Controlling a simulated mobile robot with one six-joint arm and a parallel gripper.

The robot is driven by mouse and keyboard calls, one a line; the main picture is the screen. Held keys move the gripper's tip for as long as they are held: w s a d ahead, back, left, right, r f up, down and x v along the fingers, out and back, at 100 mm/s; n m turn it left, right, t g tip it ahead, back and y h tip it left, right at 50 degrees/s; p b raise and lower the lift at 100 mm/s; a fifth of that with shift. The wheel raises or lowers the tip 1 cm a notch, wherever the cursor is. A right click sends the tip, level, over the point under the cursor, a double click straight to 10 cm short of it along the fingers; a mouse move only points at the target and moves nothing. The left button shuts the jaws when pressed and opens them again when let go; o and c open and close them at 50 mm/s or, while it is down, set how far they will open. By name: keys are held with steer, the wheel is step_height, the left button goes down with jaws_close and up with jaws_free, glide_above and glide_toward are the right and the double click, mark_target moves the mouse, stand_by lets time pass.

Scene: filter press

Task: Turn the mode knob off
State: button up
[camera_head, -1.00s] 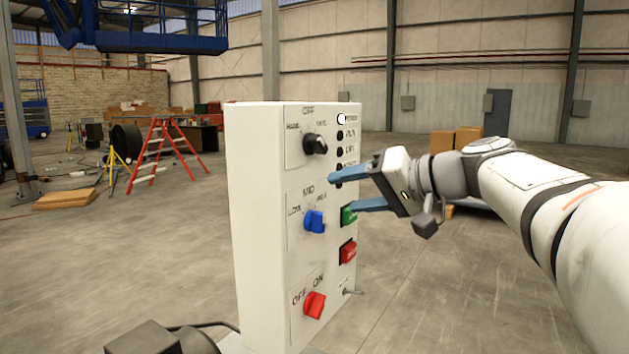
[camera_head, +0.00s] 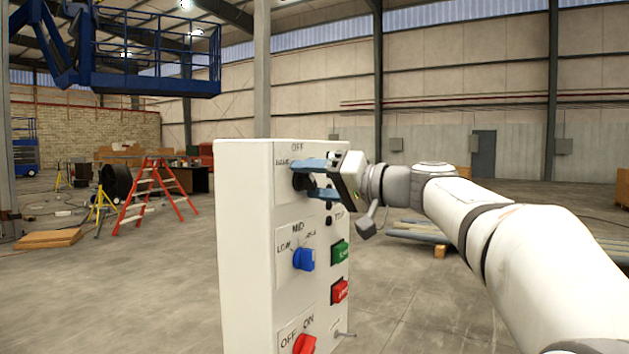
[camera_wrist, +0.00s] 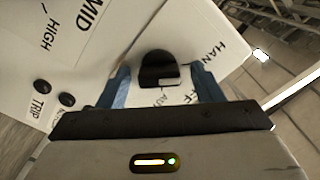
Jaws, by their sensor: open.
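The mode knob is a black rotary knob at the top of the white control panel (camera_head: 243,250), under the OFF label. In the head view the mode knob (camera_head: 301,183) is partly hidden by my gripper (camera_head: 304,179). In the wrist view the mode knob (camera_wrist: 156,67) sits between the two blue fingers of my gripper (camera_wrist: 164,80). The fingers are open, one on each side of it, with gaps visible. HAND and part of OFF show on the right; the AUTO label is partly hidden below the knob. The knob's light mark faces towards AUTO.
Below are a blue LOW-MID-HIGH knob (camera_head: 304,259), a green button (camera_head: 340,253), a red button (camera_head: 339,291) and a red ON-OFF knob (camera_head: 303,344). Small black round fittings (camera_wrist: 67,100) lie near the fingers. The floor left of the panel is clear up to a red ladder (camera_head: 150,195).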

steer(key=c, duration=0.9)
steer(key=shift+d, duration=0.15)
steer(key=shift+c, duration=0.5)
steer(key=shift+m, duration=0.3)
steer(key=m, duration=0.2)
steer(key=shift+m, duration=0.4)
steer(key=m+p, duration=0.1)
steer(key=m, duration=0.4)
steer(key=shift+p, duration=0.35)
steer(key=shift+m, duration=0.3)
